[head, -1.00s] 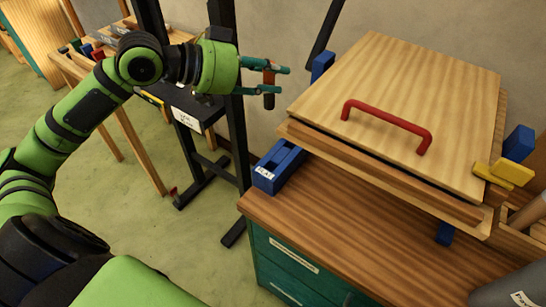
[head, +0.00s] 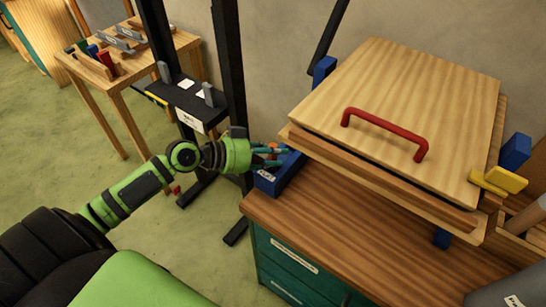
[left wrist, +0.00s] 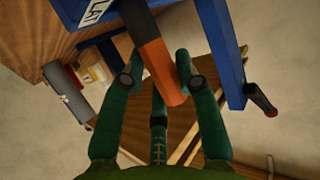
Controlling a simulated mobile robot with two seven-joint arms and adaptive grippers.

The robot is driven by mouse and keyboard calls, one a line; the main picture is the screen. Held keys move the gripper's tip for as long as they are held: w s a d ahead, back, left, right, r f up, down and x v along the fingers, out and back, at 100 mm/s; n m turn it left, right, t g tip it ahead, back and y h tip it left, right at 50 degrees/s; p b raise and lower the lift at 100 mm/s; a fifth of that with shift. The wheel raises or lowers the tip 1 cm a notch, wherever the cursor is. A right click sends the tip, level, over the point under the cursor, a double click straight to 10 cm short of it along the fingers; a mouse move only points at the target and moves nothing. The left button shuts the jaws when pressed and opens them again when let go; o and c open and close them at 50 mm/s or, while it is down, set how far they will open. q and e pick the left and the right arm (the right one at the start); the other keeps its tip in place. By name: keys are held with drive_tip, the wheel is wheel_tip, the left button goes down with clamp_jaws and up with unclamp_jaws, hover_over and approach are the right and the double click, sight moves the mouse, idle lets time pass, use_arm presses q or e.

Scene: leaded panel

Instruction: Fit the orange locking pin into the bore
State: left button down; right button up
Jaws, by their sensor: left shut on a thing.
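My left gripper (head: 270,153) is at the blue bracket (head: 268,184) on the left corner of the bench, beneath the edge of the wooden panel. The pin lies tilted between the fingers, close to the blue bracket, which also shows in the left wrist view (left wrist: 225,50). I cannot tell whether they touch. The bore cannot be made out. My right gripper is not in view.
The wooden panel (head: 400,100) with a red handle (head: 385,130) rests above the brown bench (head: 330,215). A yellow clamp (head: 498,180) sits at its right. A black stand (head: 235,80) is behind my left arm. A small wooden table (head: 95,70) holds tools at the back left.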

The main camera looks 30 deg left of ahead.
sight(272, 170)
use_arm(q)
drive_tip(key=shift+f, duration=0.95)
drive_tip(key=shift+f, duration=0.2)
drive_tip(key=c, duration=1.3)
unclamp_jaws()
drive_tip(key=o, duration=0.4)
